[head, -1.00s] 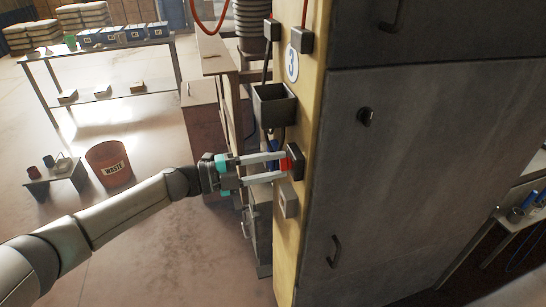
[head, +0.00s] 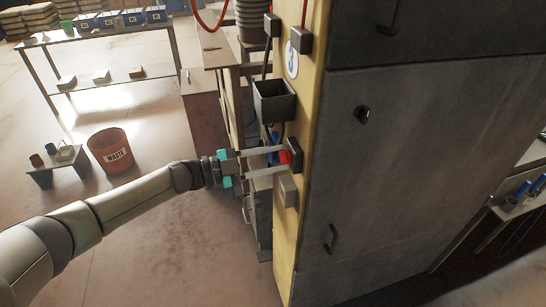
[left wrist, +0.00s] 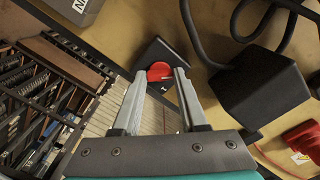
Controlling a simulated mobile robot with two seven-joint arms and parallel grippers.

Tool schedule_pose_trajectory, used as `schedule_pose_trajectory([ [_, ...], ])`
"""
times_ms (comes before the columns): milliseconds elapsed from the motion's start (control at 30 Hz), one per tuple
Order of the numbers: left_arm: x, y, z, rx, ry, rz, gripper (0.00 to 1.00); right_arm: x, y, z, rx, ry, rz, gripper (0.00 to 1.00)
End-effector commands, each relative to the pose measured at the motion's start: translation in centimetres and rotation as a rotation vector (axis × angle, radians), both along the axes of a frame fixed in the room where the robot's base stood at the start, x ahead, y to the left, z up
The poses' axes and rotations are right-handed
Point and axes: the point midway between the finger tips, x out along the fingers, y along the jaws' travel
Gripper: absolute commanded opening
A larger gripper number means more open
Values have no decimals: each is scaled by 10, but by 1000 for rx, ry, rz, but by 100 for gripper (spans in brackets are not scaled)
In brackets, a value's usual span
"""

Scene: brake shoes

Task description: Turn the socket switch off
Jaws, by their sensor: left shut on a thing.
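The socket switch is a red knob (head: 285,157) on a dark box (head: 296,155) on the narrow yellow side of the cabinet. My left gripper (head: 284,159) reaches it from the left, with one finger above and one below the knob. In the left wrist view the red knob (left wrist: 160,71) sits between the fingertips of my left gripper (left wrist: 160,74), in front of the dark box (left wrist: 152,54). The gripper is shut on the knob. My right gripper is not in view.
An open dark bin (head: 274,99) is fixed above the switch, and a grey box (head: 288,191) sits just below it. The grey cabinet door (head: 420,160) fills the right. A red waste bucket (head: 110,150) stands on the floor at left.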

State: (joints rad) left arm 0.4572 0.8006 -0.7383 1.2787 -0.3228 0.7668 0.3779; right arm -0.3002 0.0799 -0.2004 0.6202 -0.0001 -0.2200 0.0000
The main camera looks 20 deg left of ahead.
Motion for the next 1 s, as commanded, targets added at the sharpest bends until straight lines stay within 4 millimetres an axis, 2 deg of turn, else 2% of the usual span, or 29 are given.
schedule_pose_trajectory([
  [333, 0, 0, 0, -4, 7, 0, 0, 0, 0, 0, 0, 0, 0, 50],
  [367, 0, 0, 0, -4, 7, 0, 44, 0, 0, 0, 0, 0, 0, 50],
  [600, 0, 0, 0, -3, 5, 0, 70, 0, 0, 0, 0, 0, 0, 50],
  [867, 0, 0, 0, -2, 3, 0, 72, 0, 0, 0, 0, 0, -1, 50],
  [1000, -5, 9, -1, 0, 4, 2, 72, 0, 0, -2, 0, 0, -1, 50],
])
